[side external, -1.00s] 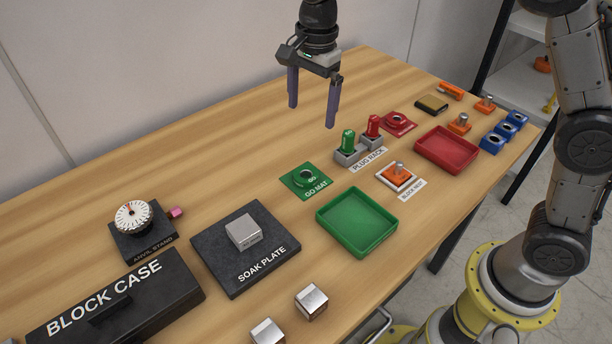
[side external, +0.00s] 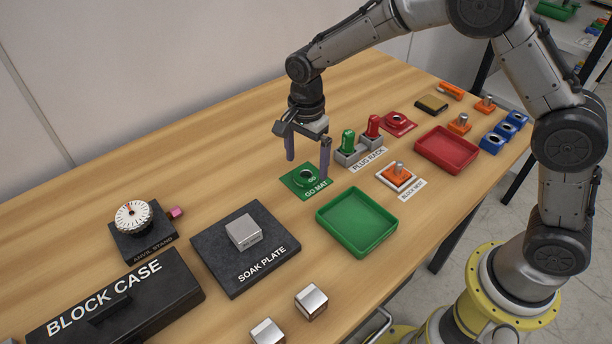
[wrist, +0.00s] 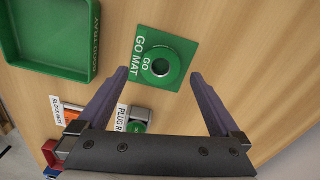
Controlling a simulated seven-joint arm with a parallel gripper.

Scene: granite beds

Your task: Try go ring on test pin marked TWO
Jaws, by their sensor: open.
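The green go ring (side external: 303,178) lies on the green GO MAT (side external: 315,193); in the wrist view the ring (wrist: 174,54) carries the word GO and shows its round hole. My gripper (side external: 308,167) is open and empty, pointing down just above the ring. In the wrist view the ring lies just beyond the two fingertips, roughly centred between them. An orange block with a grey pin (side external: 399,168) sits on the white BLOCK NEST (side external: 383,177). Two more orange pin blocks (side external: 460,123) (side external: 485,104) stand farther right. No number on any pin block is readable.
The PLUG RACK (side external: 347,158) with green and red plugs stands close right of my gripper. A green tray (side external: 325,222), a red tray (side external: 422,148), a red mat with a ring (side external: 397,124) and blue blocks (side external: 491,143) are around. Wood left of the mat is clear.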

